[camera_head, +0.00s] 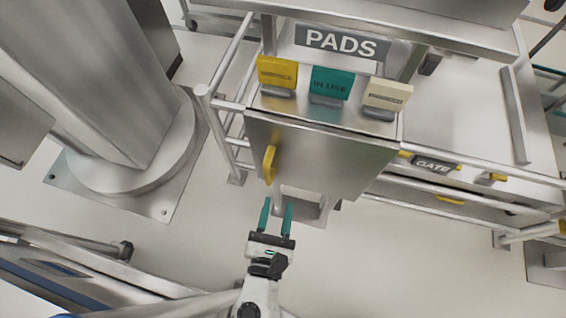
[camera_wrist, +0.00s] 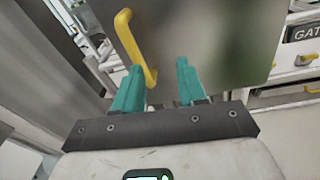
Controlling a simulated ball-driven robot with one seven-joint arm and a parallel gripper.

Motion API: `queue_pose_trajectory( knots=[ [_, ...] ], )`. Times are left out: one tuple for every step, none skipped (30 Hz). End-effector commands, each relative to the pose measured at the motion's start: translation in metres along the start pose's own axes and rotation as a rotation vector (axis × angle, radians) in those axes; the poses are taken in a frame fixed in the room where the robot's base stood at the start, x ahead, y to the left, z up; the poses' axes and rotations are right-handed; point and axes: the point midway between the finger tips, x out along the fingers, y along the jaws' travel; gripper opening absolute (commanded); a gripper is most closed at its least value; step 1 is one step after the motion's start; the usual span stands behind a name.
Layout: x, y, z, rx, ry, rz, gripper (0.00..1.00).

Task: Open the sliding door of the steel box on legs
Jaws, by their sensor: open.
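A yellow bar handle (camera_head: 269,165) stands upright at the panel's left edge. My gripper (camera_head: 277,204) is open and empty, its two teal fingers pointing at the box just below the handle. In the wrist view the handle (camera_wrist: 130,42) slants down, its lower end showing between the fingers, nearer the left one. I cannot tell whether they touch.
Yellow, teal and cream tags (camera_head: 330,84) sit on the box's top under the PADS sign (camera_head: 342,42). A GATE label (camera_head: 437,165) and rails are at right. A thick steel column (camera_head: 110,100) stands at left.

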Motion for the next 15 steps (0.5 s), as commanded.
queue_pose_trajectory(
  knots=[
    [-0.011,0.014,-0.001,-0.054,-0.023,0.056,0.41],
    [-0.016,0.02,-0.002,-0.081,-0.036,0.081,0.41],
    [-0.021,0.026,-0.002,-0.106,-0.05,0.106,0.41],
    [-0.023,0.029,-0.002,-0.121,-0.057,0.118,0.41],
    [-0.024,0.031,-0.003,-0.131,-0.062,0.126,0.41],
    [-0.024,0.032,-0.002,-0.138,-0.067,0.132,0.41],
    [-0.022,0.033,-0.002,-0.14,-0.069,0.134,0.41],
    [-0.02,0.034,-0.002,-0.141,-0.07,0.134,0.41],
    [-0.015,0.034,-0.001,-0.139,-0.07,0.132,0.41],
    [-0.012,0.034,0.0,-0.139,-0.07,0.131,0.41],
    [-0.007,0.035,0.0,-0.138,-0.07,0.13,0.41],
    [-0.001,0.035,0.0,-0.138,-0.069,0.13,0.41],
    [0.005,0.036,0.001,-0.137,-0.068,0.129,0.41],
    [0.01,0.037,0.001,-0.137,-0.068,0.129,0.41],
    [0.018,0.038,0.002,-0.136,-0.068,0.128,0.41]
  ],
)
